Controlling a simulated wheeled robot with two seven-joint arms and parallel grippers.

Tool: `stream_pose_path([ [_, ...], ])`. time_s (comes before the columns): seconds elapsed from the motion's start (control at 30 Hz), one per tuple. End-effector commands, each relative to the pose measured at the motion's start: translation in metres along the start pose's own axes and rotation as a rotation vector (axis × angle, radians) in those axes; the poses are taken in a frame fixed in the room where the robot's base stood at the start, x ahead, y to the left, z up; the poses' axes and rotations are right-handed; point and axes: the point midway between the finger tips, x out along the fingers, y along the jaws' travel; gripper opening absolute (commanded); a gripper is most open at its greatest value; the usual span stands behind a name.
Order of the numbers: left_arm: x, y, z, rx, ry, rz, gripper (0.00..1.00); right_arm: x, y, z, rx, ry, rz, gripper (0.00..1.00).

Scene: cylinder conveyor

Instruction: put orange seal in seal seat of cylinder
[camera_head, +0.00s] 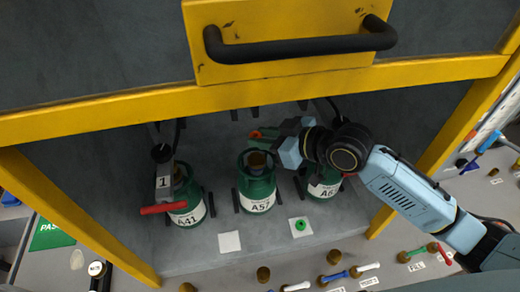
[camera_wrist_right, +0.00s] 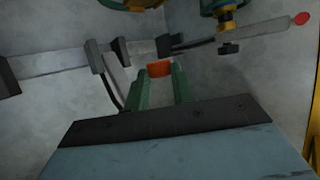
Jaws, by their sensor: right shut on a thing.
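The orange seal (camera_wrist_right: 159,69) is a short ring held between the green fingertips of my right gripper (camera_wrist_right: 162,84). In the head view the seal (camera_head: 255,134) shows as a small orange-red spot at the tip of my right gripper (camera_head: 264,135). The gripper is above and behind the green cylinder A57 (camera_head: 257,192), apart from it in the picture. A57 stands upright with its collar open at the top and a brownish neck inside. I cannot make out its seal seat. My left gripper is not in view.
Cylinder A41 (camera_head: 188,205) stands left with a red-handled fixture marked 1 (camera_head: 164,183). Cylinder A63 (camera_head: 323,186) stands right, partly under my arm. A yellow frame (camera_head: 130,107) surrounds the bay.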

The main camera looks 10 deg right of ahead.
Motion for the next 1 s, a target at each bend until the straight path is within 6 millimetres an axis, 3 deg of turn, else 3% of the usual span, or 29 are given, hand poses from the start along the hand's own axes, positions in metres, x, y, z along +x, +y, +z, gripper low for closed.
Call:
stream_pose_path([
  [0.1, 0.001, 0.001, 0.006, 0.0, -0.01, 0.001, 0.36, 0.008, -0.001, 0.019, 0.003, -0.001, 0.0, 0.04],
  [0.23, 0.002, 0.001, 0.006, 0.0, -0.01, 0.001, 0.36, 0.012, -0.001, 0.028, 0.001, 0.001, 0.0, 0.04],
  [0.5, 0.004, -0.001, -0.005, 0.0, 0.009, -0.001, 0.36, 0.024, 0.0, 0.059, 0.002, -0.001, 0.001, 0.04],
  [0.9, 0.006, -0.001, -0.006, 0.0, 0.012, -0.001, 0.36, 0.027, 0.0, 0.065, 0.0, 0.001, 0.002, 0.04],
  [0.93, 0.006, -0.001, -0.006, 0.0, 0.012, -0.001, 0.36, 0.027, 0.0, 0.064, 0.0, 0.001, 0.001, 0.29],
  [1.0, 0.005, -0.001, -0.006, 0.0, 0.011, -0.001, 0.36, 0.027, 0.0, 0.064, 0.0, 0.001, 0.002, 0.38],
])
